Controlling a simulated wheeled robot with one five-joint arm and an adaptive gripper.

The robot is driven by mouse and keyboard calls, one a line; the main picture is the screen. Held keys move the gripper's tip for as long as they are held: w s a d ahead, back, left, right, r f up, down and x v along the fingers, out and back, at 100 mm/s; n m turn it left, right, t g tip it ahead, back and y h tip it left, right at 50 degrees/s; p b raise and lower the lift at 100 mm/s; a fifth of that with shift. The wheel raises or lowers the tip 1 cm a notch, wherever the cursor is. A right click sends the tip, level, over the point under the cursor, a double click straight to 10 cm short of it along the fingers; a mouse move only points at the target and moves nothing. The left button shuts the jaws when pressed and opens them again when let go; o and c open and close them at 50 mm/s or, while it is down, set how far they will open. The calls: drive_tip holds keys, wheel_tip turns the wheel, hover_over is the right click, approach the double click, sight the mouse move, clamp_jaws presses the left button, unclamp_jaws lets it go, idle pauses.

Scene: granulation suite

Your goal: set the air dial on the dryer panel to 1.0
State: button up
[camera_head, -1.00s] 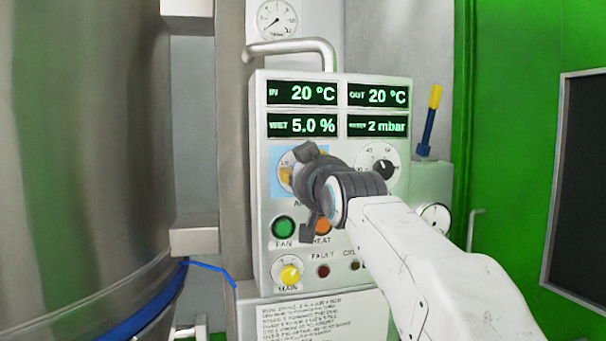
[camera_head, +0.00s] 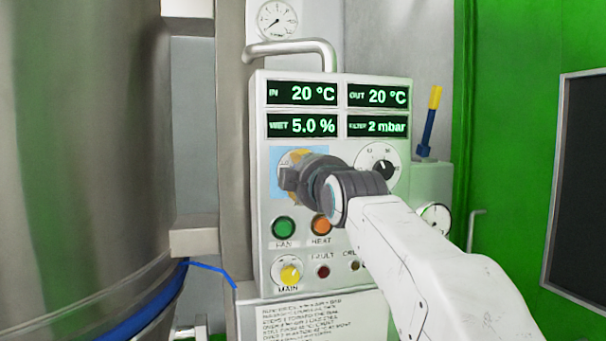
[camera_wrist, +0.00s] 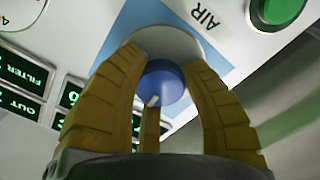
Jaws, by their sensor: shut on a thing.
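The dryer panel (camera_head: 334,262) is a pale box with green-lit displays. The air dial (camera_wrist: 164,82) is a blue knob with a white mark, on a light blue backing beside the word AIR in the wrist view. My gripper (camera_wrist: 155,90) has its yellow fingers shut around the dial. In the head view my gripper (camera_head: 292,178) covers most of the dial, so its scale and setting cannot be read there. The wrist view does not show the scale numbers around it either.
A second dial (camera_head: 382,167) with a black knob is just right of my gripper. Below are the green FAN button (camera_head: 283,228), the orange HEAT button (camera_head: 321,226) and the yellow MAIN knob (camera_head: 290,274). A large steel vessel (camera_head: 85,130) stands at the left.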

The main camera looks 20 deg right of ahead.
drive_tip(key=n, duration=0.5)
drive_tip(key=shift+f+n, duration=0.1)
drive_tip(key=shift+n, duration=0.2)
drive_tip(key=n, duration=0.4)
drive_tip(key=shift+n, duration=0.4)
drive_tip(key=o, duration=1.2)
drive_tip(key=s, duration=1.2)
